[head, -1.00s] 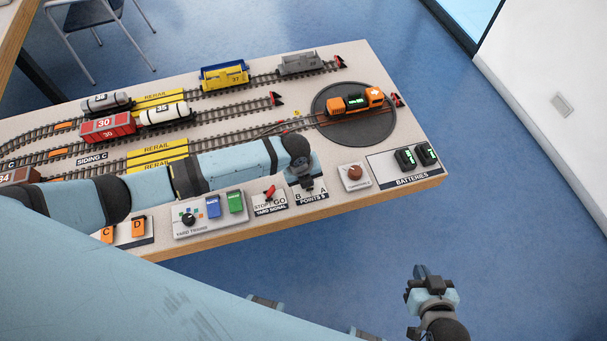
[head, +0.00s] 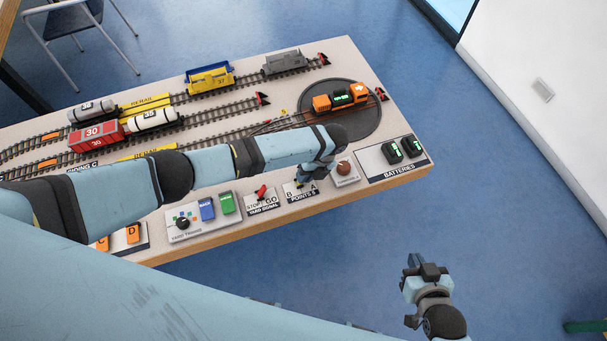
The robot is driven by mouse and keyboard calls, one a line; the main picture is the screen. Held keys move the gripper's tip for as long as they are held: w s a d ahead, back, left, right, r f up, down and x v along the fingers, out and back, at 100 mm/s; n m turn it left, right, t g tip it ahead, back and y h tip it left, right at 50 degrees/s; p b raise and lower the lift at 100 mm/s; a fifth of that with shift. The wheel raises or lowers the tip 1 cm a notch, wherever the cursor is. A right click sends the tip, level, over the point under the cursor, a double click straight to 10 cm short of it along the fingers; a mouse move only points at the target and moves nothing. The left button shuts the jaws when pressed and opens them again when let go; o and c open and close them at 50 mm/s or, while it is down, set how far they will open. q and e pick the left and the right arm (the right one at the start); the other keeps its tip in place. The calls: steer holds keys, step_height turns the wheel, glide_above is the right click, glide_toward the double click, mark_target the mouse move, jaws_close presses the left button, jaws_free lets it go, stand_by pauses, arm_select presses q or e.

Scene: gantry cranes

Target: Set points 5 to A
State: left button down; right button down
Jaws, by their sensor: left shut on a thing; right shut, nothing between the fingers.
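The points 5 plate (head: 303,195), marked B at left and A at right, lies near the table's front edge. My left gripper (head: 300,183) reaches down to it from the upper right and is shut at the points lever. The lever is mostly hidden by the fingers, so I cannot tell which letter it leans to. My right gripper (head: 413,264) is shut and empty, out over the floor in front of the table.
Left of the plate are the red yard signal lever (head: 261,191) and the yard panel (head: 188,228). Right are a red-brown knob (head: 343,168) and batteries (head: 391,152). An orange locomotive (head: 340,99) stands on the turntable (head: 365,122). My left arm covers part of the tracks.

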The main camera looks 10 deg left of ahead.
stand_by(0.3)
arm_select(q)
steer(key=c, duration=1.2)
jaws_free()
steer(key=b+v, duration=0.1)
steer(key=v, duration=1.2)
steer(key=shift+w+d+r+b, duration=0.15)
steer(key=shift+d+r+b, duration=0.1)
steer(key=shift+r+b, duration=0.05)
